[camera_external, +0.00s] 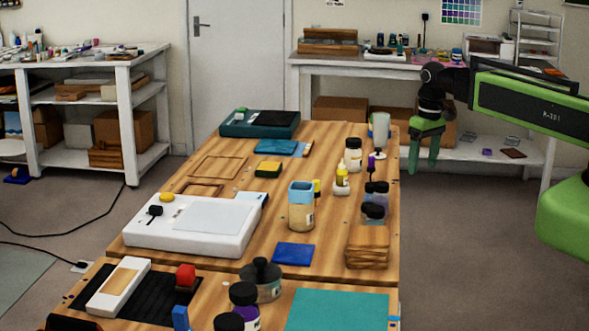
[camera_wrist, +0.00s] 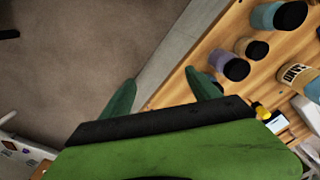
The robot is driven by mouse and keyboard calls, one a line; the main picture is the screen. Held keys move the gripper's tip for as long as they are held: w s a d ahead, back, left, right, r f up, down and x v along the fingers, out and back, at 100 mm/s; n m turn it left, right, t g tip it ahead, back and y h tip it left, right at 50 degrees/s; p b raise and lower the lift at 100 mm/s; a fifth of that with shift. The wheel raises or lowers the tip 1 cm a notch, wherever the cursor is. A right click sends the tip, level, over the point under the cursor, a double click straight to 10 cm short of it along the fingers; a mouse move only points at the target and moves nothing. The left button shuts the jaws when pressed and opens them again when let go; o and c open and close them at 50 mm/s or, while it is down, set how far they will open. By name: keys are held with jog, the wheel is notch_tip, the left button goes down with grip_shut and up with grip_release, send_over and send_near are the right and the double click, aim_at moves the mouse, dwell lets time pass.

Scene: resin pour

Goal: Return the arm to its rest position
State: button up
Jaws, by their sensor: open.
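My gripper (camera_external: 424,158) hangs pointing down just past the right edge of the wooden table (camera_external: 338,275) in the external view. Its green fingers are apart and hold nothing. In the wrist view my gripper (camera_wrist: 160,95) shows two spread fingertips, the left one over grey floor and the right one over the table's edge. My green arm reaches in from the right side of the external view.
A white shelf bench (camera_external: 480,153) stands behind. Floor (camera_external: 460,260) right of the table is clear.

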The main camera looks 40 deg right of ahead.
jog(key=shift+m, duration=0.5)
jog(key=s, duration=0.4)
dwell(0.7)
